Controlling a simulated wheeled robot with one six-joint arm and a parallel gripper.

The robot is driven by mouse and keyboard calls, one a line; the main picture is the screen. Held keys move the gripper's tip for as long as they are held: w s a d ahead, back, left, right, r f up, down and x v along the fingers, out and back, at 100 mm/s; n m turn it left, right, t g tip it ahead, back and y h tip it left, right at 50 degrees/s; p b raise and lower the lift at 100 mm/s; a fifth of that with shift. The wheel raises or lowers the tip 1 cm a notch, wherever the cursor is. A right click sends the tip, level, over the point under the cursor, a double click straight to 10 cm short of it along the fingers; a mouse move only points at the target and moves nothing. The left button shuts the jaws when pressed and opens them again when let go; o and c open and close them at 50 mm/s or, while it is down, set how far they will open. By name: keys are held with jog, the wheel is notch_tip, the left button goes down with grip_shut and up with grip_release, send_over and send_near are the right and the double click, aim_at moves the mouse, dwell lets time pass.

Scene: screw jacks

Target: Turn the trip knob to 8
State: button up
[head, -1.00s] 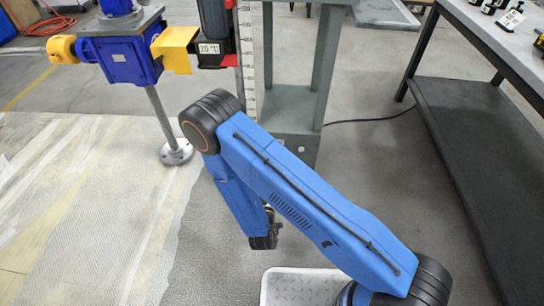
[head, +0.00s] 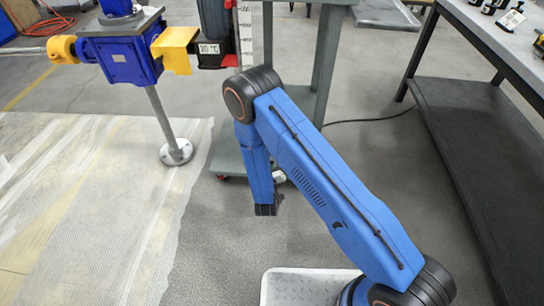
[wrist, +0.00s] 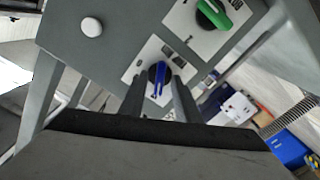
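In the wrist view a grey panel (wrist: 120,45) carries a blue knob (wrist: 158,73) on a white marked plate and a green knob (wrist: 213,14) on another white plate above right. The markings are too small to read, and I cannot tell which knob is the trip knob. My gripper (wrist: 158,82) is open, its two dark fingers on either side of the blue knob in the picture. I cannot tell whether they touch it. In the head view the dark wrist end of my arm hangs in front of the grey stand, and my fingers cannot be made out.
A round white button (wrist: 91,27) sits on the panel, left of the knobs. The grey stand (head: 325,70) rises behind my arm. A blue gearbox (head: 125,60) on a post stands left, a dark-shelved bench (head: 470,140) right. A light tray (head: 300,285) lies near my base.

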grip_shut()
jog(key=shift+m, duration=7.8)
jog(key=shift+d, duration=0.1)
